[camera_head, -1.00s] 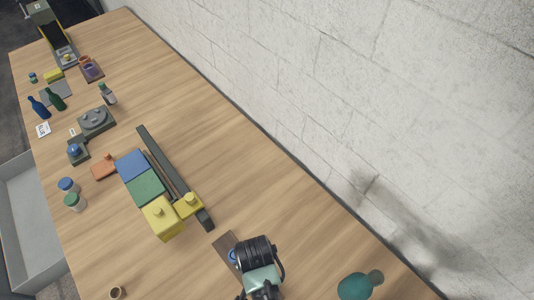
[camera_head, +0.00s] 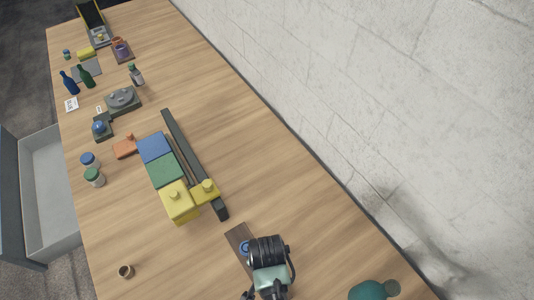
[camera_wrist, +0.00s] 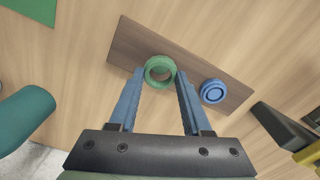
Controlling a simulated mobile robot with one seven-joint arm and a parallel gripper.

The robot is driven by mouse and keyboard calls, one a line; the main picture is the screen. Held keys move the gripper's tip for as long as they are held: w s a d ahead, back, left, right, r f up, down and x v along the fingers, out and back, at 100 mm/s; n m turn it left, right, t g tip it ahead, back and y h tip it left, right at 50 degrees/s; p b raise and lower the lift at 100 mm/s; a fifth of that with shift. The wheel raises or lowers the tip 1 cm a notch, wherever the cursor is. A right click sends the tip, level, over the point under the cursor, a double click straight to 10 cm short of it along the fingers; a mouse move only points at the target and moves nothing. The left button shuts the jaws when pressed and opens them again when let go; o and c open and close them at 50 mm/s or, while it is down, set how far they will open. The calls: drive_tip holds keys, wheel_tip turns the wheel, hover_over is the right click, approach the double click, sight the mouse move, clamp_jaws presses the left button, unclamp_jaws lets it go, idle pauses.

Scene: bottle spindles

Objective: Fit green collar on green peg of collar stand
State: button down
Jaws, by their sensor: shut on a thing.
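The green collar (camera_wrist: 160,58) is a ring between the blue fingers of my gripper (camera_wrist: 161,74) in the wrist view. The gripper is shut on it. The collar stand (camera_wrist: 138,42) is a dark brown wooden board below it, and the collar appears over its left part. A blue round piece (camera_wrist: 212,92) sits on the board to the right of the collar. I cannot make out a green peg, nor whether the collar is around one. In the head view my gripper (camera_head: 269,266) hides part of the stand (camera_head: 238,235) and the collar.
A yellow block (camera_head: 178,204), green block (camera_head: 165,170) and blue block (camera_head: 154,147) lie beside a dark rail (camera_head: 190,155). A teal bottle (camera_head: 367,290) lies at lower right. A small brown cup (camera_head: 126,271) stands near the left edge. The table's middle right is clear.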

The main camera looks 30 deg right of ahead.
drive_tip(key=shift+f, duration=0.25)
idle(0.3)
drive_tip(key=shift+f+b, duration=0.75)
drive_tip(key=shift+f, duration=0.1)
drive_tip(key=shift+p, duration=0.55)
idle(0.8)
drive_tip(key=shift+c, duration=1.3)
unclamp_jaws()
drive_tip(key=shift+r, duration=0.1)
drive_tip(key=shift+r+p, duration=3.45)
drive_tip(key=shift+p, duration=0.35)
